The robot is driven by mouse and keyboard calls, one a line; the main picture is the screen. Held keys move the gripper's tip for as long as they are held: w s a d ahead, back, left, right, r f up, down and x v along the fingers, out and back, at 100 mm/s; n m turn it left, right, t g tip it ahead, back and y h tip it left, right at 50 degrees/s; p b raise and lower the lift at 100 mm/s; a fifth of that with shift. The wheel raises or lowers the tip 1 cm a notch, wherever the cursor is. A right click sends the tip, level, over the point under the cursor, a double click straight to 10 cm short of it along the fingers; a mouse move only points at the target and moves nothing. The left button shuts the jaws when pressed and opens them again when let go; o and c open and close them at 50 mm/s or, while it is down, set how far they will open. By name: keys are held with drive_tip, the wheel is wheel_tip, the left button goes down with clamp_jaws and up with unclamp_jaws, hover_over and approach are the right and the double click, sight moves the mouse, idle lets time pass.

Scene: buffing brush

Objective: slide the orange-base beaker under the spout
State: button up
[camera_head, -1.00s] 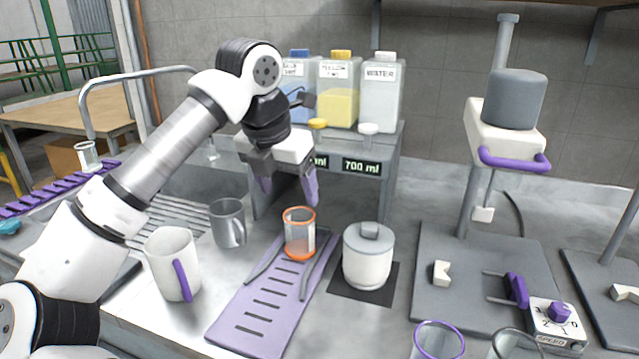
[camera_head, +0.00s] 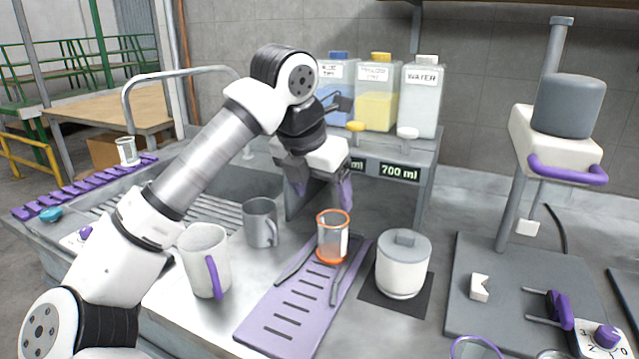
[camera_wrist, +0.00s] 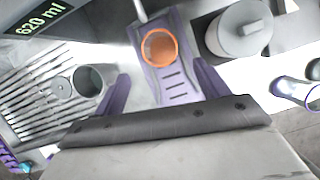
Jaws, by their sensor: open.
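The orange-base beaker (camera_head: 333,240) is clear glass with an orange rim and base. It stands upright at the far end of a purple slotted tray (camera_head: 285,312), between two grey rails. My gripper (camera_head: 325,198) is open and empty, above and behind the beaker. In the wrist view the beaker (camera_wrist: 159,47) shows ahead of the spread purple fingers (camera_wrist: 163,90), with no contact seen. The dispenser (camera_head: 400,160) behind has a digital readout of 700 ml and holds bottles of liquid.
A white lidded pot (camera_head: 403,264) stands on a dark pad right of the tray. A grey mug (camera_head: 261,222) and a white mug with a purple handle (camera_head: 205,260) stand to the left. A stirrer stand (camera_head: 500,280) is at right.

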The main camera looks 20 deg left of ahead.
sight(335, 233)
drive_tip(key=p+x, duration=0.1)
drive_tip(key=x, duration=1.1)
drive_tip(key=shift+f, duration=0.3)
drive_tip(key=c, duration=1.1)
